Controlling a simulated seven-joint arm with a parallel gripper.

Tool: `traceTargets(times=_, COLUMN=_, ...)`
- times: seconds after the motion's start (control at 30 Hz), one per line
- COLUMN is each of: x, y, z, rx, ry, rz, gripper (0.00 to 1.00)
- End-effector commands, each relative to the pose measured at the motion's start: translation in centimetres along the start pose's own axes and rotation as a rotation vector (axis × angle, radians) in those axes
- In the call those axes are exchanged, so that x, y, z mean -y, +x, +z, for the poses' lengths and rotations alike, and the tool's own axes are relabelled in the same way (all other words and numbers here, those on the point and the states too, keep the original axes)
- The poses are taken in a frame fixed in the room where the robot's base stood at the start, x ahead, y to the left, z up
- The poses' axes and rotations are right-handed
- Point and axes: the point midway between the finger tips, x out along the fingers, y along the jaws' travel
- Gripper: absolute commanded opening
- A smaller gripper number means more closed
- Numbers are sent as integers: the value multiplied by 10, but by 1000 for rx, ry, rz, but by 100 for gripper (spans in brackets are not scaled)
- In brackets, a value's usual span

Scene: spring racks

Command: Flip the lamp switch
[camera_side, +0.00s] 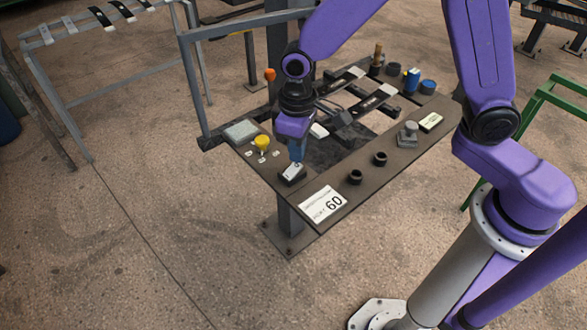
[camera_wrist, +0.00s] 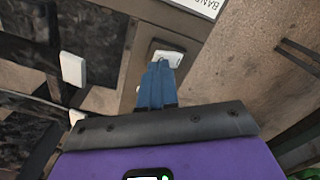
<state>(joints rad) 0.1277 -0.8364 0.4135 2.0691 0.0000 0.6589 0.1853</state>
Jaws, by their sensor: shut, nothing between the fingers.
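A small white rocker switch in a dark housing (camera_side: 292,175) sits at the near corner of the panel, left of the white "60" label. I see no lamp that I can identify for certain.
The panel (camera_side: 330,172) also carries a yellow knob (camera_side: 262,142), a grey display (camera_side: 240,131), black knobs (camera_side: 380,158), a grey knob (camera_side: 408,130) and the "60" label (camera_side: 323,204). Dark bars with white blocks lie in the middle. An orange-tipped lever (camera_side: 270,75) stands at the back left.

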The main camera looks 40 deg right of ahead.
Motion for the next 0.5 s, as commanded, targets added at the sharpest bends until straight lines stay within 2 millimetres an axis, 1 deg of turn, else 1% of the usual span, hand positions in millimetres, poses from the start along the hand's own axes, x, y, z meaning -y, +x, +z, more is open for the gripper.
traceTargets(times=0.5, x=0, y=5, z=0, rx=1, ry=0, rz=0, gripper=0)
